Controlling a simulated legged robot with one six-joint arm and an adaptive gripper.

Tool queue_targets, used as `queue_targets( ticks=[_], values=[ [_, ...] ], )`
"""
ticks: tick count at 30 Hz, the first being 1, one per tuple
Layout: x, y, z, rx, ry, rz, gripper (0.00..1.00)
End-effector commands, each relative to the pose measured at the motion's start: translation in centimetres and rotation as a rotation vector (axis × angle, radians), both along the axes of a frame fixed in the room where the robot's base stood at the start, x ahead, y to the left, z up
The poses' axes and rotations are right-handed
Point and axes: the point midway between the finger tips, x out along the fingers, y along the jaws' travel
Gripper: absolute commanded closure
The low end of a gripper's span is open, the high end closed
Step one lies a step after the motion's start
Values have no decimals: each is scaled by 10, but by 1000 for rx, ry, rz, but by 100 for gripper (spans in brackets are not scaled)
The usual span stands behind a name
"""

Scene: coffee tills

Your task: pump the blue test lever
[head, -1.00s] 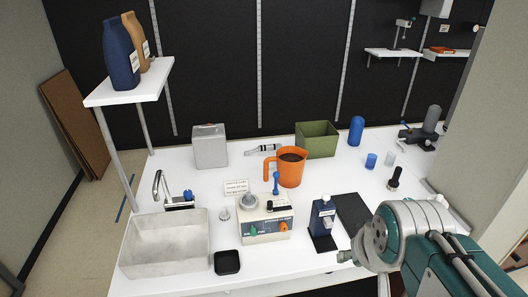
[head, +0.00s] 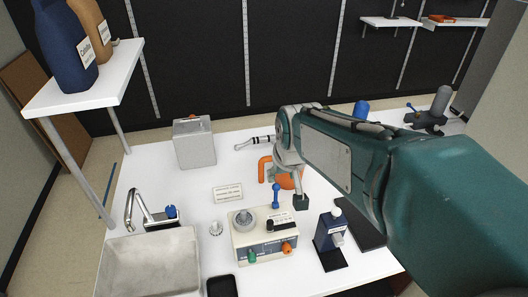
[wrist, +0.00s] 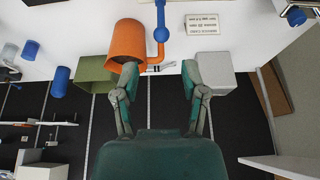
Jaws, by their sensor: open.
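In the wrist view, the lever (wrist: 160,34) shows at the top, beyond and between my fingertips. My gripper (head: 287,187) is open and empty, just behind and to the right of the lever in the head view. In the wrist view, my gripper's two fingers (wrist: 160,75) are spread apart, with no visible contact with the lever. The box also carries a grey round part, a black switch, a green knob and an orange knob.
An orange jug (wrist: 127,44) stands close to my gripper, partly hidden behind it in the head view. A blue bottle (head: 331,232) stands right of the box. A grey canister (head: 195,143), sign (head: 227,192), sink (head: 150,262) and green bin (wrist: 91,74) are also around.

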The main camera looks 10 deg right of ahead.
Motion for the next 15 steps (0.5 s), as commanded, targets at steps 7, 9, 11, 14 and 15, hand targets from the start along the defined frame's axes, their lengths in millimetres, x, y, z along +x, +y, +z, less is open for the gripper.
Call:
queue_targets(
  ticks=[7, 9, 11, 14, 15],
  values=[
    [5, 0, -7, 0, 2, 0, 44],
    [7, 0, -14, 0, 4, 0, 44],
    [10, 0, -22, 0, 5, 0, 44],
    [15, 0, -33, 0, 5, 0, 44],
    [17, 0, -38, 0, 4, 0, 44]
  ],
)
